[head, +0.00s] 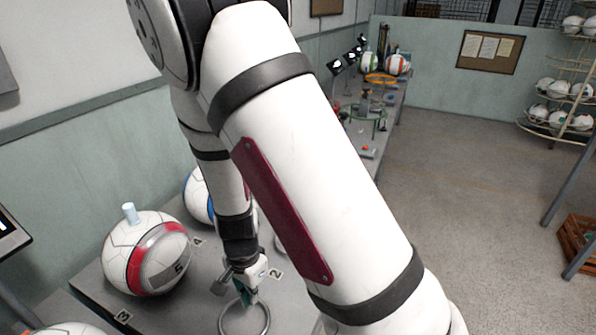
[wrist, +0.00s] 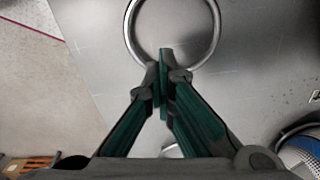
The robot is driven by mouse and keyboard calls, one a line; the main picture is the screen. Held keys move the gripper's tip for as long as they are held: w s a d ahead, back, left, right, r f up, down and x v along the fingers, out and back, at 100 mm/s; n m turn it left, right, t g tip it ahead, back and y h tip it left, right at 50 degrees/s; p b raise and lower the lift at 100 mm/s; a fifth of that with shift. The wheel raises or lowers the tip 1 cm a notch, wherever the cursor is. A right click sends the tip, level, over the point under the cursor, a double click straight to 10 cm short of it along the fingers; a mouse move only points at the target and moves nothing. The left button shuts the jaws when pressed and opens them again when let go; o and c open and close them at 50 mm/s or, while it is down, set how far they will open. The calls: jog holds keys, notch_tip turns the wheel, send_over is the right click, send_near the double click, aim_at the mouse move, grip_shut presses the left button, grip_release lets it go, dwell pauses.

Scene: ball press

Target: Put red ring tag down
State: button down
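My gripper (head: 245,297) is low over the grey table, by a bare metal ring (head: 262,322). In the wrist view my gripper (wrist: 162,82) has its green-padded fingertips drawn together, overlapping the near edge of the metal ring (wrist: 130,35). I see no red ring tag in either view. Whether something thin is hidden between the pads does not show. A white ball with a red and grey band (head: 150,255) sits on the table to the left of my gripper.
A number card "2" (head: 275,273) lies right of my gripper. A blue-and-white ball (head: 196,196) stands behind the red-banded ball. In the wrist view a ball (wrist: 302,152) is at lower right and bare floor (wrist: 35,90) shows on the left. Bare tabletop surrounds the ring.

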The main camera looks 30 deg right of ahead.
jog(key=shift+s+f+m+b, duration=0.65)
jog(key=shift+s+f+m, duration=0.25)
jog(key=shift+f+m, duration=0.35)
jog(key=shift+r, duration=0.15)
